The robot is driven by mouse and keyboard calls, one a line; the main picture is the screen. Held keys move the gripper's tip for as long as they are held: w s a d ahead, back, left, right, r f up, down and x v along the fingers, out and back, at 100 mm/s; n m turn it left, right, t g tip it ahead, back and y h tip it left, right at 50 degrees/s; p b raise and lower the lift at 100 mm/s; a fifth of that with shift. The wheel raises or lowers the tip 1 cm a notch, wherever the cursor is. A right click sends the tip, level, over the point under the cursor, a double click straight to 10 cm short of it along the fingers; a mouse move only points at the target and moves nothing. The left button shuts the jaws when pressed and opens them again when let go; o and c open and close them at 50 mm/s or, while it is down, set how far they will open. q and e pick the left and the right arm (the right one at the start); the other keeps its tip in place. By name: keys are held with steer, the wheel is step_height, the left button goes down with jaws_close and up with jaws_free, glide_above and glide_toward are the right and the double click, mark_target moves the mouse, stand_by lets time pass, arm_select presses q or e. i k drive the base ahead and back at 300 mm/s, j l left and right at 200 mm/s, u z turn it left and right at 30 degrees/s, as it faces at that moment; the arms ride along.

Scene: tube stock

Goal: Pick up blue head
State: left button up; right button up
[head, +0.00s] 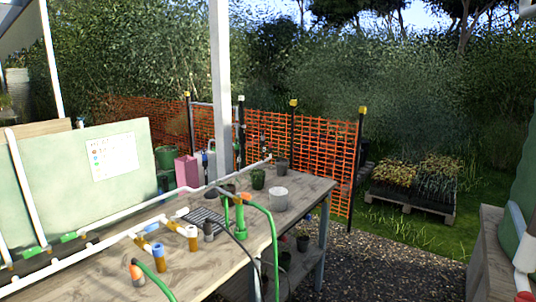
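A small blue head (158,247) stands on the wooden table, its blue top above an orange-yellow lower part. A similar piece with a pale top (192,232) stands to its right and slightly farther back. An orange head (137,269) stands nearer, to the left. Neither of my grippers shows in the head view, so their state and their distance from the blue head cannot be seen.
The wooden table (220,262) also holds a black grate, a white pot (279,198) and dark pots at its far end. A green hose (272,235) arches over its right edge. White pipes (95,233) run along the left. Gravel lies right of the table.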

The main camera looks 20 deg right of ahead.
mark_target(204, 156)
steer(key=z, duration=0.15)
steer(key=l+u, duration=0.1)
steer(key=u, duration=0.75)
steer(key=i+l+u, duration=0.1)
steer(key=l+u, duration=0.35)
steer(key=l, duration=0.25)
steer(key=l+u, duration=0.45)
steer(key=l, duration=0.3)
steer(key=k+l+u, duration=0.1)
steer(key=l+u, duration=0.35)
steer(key=l, duration=0.25)
